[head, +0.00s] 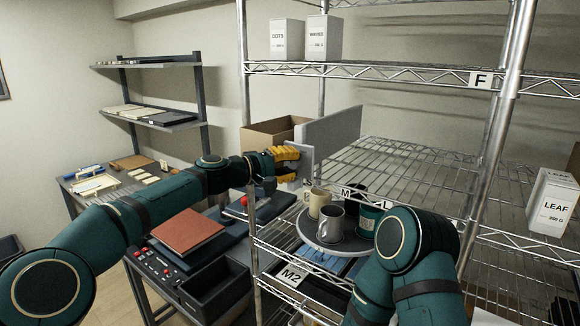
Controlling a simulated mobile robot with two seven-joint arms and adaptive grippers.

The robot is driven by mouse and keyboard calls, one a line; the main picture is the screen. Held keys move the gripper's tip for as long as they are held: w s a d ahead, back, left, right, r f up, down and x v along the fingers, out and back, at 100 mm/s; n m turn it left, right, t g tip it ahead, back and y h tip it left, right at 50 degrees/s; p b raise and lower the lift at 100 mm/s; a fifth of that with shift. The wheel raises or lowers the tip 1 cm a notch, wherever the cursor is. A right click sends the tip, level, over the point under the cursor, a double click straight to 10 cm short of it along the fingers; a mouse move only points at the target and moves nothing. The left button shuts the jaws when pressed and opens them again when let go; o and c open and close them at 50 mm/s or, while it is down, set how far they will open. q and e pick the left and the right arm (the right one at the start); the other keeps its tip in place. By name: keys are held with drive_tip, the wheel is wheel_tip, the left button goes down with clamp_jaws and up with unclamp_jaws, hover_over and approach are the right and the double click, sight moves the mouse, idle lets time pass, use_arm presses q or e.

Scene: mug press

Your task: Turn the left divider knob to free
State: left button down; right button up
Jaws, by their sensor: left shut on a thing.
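The left divider (334,132) is an upright grey panel at the left end of the middle wire shelf. A paler plate (304,170) is at its front edge. My left gripper (289,164), with yellow fingers, reaches in from the left and is shut at this front edge. The left divider knob is hidden between the fingers, so I cannot tell which way it is turned. My right arm shows at the lower right, but its gripper is not in view.
A round tray (345,245) with several mugs stands below and right of my left gripper. A metal shelf post (497,130) rises at the right. The middle wire shelf (400,165) is bare right of the divider.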

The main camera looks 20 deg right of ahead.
use_arm(q)
drive_tip(key=shift+f, duration=0.1)
idle(0.4)
drive_tip(key=c, duration=0.9)
unclamp_jaws()
